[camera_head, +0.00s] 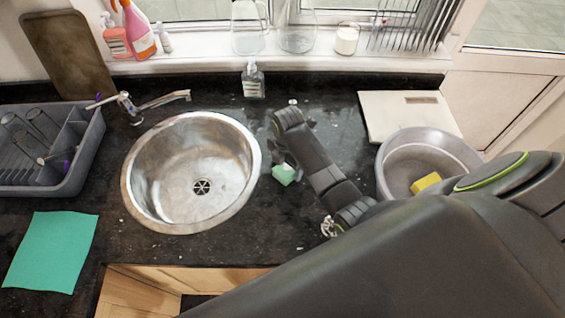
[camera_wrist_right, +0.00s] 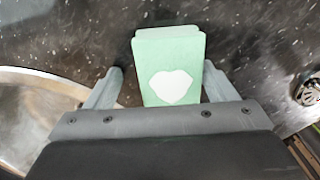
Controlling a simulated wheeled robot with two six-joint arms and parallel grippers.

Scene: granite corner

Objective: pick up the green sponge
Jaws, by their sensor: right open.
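The green sponge (camera_head: 284,174) lies on the dark granite counter just right of the round steel sink. In the right wrist view the sponge (camera_wrist_right: 168,66) is pale green with a white patch on its face. My right gripper (camera_head: 274,156) is at the sponge, its arm reaching in from the right. In the wrist view the right gripper (camera_wrist_right: 162,82) is open, with one finger on each side of the sponge. A gap shows on the left side; the right finger is close to it, and I cannot tell whether it touches. My left gripper is not in view.
The steel sink (camera_head: 141,205) is left of the sponge. A grey basin (camera_head: 384,185) with a yellow sponge (camera_head: 426,183) and a white board (camera_head: 385,110) are at the right. A soap bottle (camera_head: 253,82) stands behind. A dish rack (camera_head: 78,178) and teal cloth (camera_head: 50,252) are left.

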